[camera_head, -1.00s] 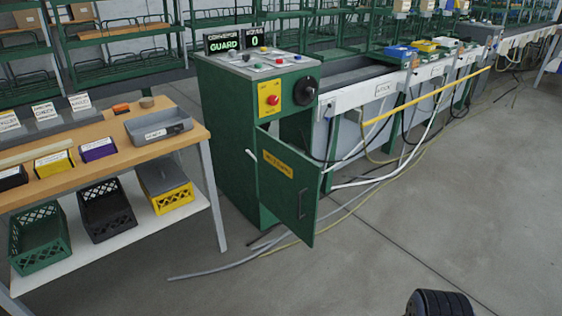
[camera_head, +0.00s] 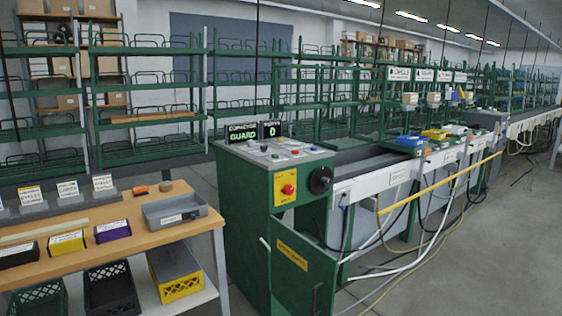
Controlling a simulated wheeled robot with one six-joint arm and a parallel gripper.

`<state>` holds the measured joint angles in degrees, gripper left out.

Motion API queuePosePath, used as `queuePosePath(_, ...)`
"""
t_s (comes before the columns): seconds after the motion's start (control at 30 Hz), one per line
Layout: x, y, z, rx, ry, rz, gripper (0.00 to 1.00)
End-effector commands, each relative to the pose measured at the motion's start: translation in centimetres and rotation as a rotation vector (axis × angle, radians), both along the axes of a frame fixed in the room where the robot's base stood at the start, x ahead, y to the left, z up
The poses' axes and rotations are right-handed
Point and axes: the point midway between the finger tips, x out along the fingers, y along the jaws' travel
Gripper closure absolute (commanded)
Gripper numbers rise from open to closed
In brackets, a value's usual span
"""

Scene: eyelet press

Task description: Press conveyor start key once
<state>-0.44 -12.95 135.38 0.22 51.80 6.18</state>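The green control cabinet (camera_head: 245,215) stands in the middle of the head view. Its sloped top panel (camera_head: 262,148) carries several small coloured keys, among them blue, red and white ones. The key labels are too small to read, so I cannot tell which is the conveyor start key. A display (camera_head: 256,131) above the panel reads "GUARD" and "0". A red button (camera_head: 288,189) on a yellow plate and a black round knob (camera_head: 320,180) are on the front. The cabinet's green door (camera_head: 304,270) stands open toward me. My gripper is not in view.
A wooden table (camera_head: 150,235) with a grey tray (camera_head: 175,211) and small labelled boxes stands at left, crates below it. The conveyor line (camera_head: 400,176) with a yellow rail (camera_head: 440,184) runs to the right. Cables lie on the floor. Floor at right (camera_head: 480,260) is clear.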

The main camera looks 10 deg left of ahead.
Motion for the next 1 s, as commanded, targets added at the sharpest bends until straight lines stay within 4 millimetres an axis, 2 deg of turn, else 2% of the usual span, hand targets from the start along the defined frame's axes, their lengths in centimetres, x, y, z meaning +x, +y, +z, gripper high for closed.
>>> queuePosePath(0.47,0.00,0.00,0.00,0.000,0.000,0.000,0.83)
queuePosePath(0.7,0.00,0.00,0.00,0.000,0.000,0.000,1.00)
queuePosePath(1.0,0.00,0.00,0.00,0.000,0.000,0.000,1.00)
